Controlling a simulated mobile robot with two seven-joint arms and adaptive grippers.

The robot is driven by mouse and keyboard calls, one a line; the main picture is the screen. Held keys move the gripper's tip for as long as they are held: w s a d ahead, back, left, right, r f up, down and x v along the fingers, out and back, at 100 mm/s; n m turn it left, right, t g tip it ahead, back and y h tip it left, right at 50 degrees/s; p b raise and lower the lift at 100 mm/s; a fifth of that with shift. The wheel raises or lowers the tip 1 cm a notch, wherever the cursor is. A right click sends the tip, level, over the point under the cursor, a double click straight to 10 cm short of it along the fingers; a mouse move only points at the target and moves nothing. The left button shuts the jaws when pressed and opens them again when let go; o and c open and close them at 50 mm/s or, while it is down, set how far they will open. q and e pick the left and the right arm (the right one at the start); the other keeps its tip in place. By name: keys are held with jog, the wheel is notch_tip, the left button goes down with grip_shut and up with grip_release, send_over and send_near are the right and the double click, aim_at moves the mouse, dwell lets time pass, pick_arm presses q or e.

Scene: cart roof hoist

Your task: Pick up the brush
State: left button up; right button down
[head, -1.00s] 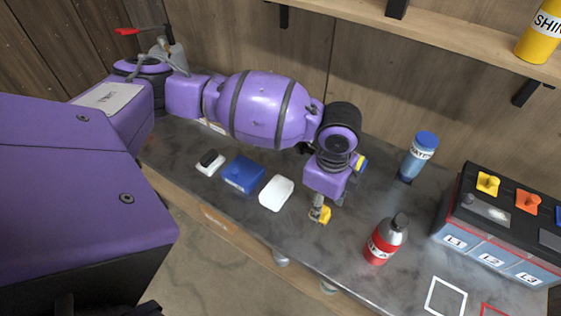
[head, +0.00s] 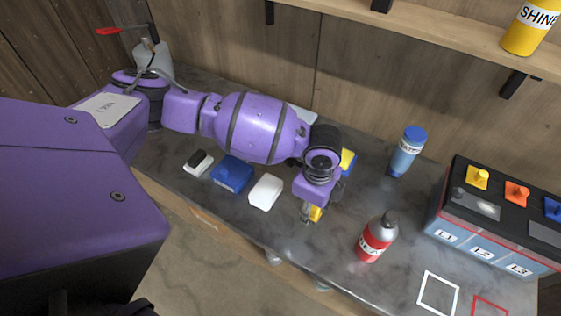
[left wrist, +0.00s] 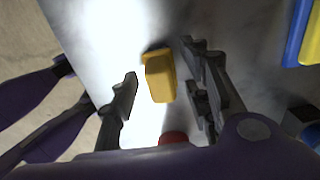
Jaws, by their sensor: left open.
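A small yellow block (head: 316,213) with a dark end is on the grey bench, partly hidden by my left gripper (head: 306,216). I take it for the brush, but its bristles do not show clearly. In the left wrist view the yellow block (left wrist: 160,76) lies between the two dark fingers of my left gripper (left wrist: 163,88). The fingers are open, with a gap on each side of it. A white block with a black top (head: 198,162) lies farther left on the bench. My right gripper is not in view.
A blue box (head: 232,174) and a white block (head: 266,192) lie left of the gripper. A red bottle (head: 376,238), a blue-capped bottle (head: 407,152) and a battery (head: 495,225) stand to the right. A blue-and-yellow item (head: 348,161) is behind my wrist. White and red square outlines mark the bench.

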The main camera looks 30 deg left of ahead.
pick_arm(q)
jog(key=shift+w, duration=0.1)
jog(key=c, duration=0.4)
jog(key=shift+r, duration=0.1)
grip_shut()
jog(key=shift+w+r, duration=0.1)
jog(key=shift+r, duration=0.5)
jog(key=s+d+r+p, duration=0.1)
jog(key=s+d+r, duration=0.1)
jog(key=s+r, duration=0.9)
jog(key=shift+s+r+p, duration=0.4)
jog(key=shift+s, duration=1.15)
